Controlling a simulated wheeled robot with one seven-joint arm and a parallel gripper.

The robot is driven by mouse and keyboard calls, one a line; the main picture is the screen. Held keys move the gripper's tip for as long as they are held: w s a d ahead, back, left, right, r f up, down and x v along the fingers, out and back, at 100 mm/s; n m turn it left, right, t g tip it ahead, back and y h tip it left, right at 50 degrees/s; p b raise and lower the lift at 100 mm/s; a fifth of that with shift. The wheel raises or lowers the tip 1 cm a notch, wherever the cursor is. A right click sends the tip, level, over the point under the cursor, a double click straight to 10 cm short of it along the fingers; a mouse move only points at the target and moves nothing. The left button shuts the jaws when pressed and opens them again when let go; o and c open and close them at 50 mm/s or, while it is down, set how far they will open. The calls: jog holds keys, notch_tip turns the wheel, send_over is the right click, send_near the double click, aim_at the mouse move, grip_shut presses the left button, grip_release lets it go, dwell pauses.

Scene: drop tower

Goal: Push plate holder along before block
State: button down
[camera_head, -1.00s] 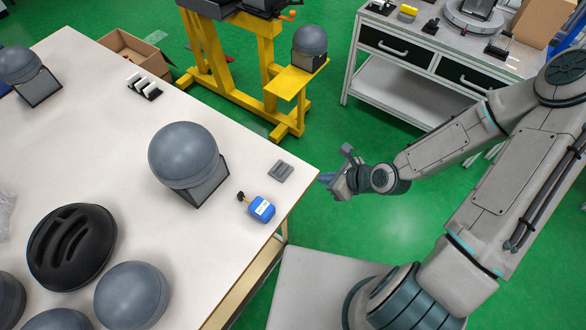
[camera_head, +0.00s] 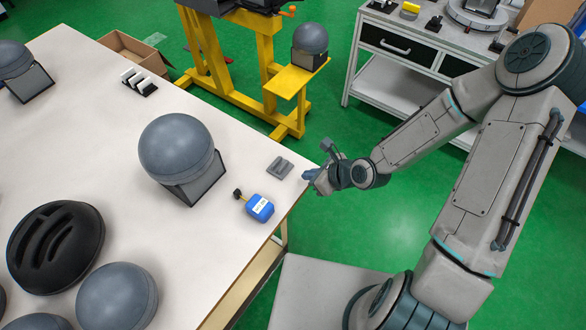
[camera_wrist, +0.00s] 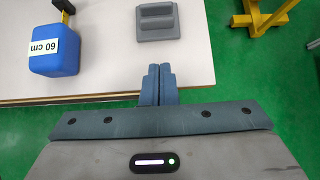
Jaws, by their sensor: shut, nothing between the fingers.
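A small grey ridged holder (camera_head: 279,168), which I take to be the plate holder, lies flat near the table corner with nothing in its slots. In the wrist view the holder (camera_wrist: 157,21) is just beyond my fingertips. My gripper (camera_head: 308,176) is shut and empty at the table's edge, to the right of the holder with a small gap. In the wrist view the gripper's fingers (camera_wrist: 158,72) are together, over the table edge. A blue box-like tape measure (camera_head: 260,208) marked 60 cm sits nearby; it also shows in the wrist view (camera_wrist: 54,52). I cannot tell which thing is the block.
A grey sphere (camera_head: 176,147) on a dark cube base (camera_head: 200,184) stands left of the holder. A holder with white plates (camera_head: 138,81) sits at the far edge. A black slotted dome (camera_head: 55,250) lies at lower left. The white tabletop (camera_head: 105,150) is clear between them.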

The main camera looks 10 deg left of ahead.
aim_at(285, 169)
jog(key=a, duration=0.1)
jog(key=w+a+f, duration=0.1)
jog(key=a, duration=0.2)
jog(key=shift+w+f, duration=0.3)
jog(key=shift+f, duration=0.1)
jog(key=shift+w+a+f+p, duration=0.1)
jog(key=shift+w+a+p, duration=0.3)
jog(key=shift+a, duration=0.3)
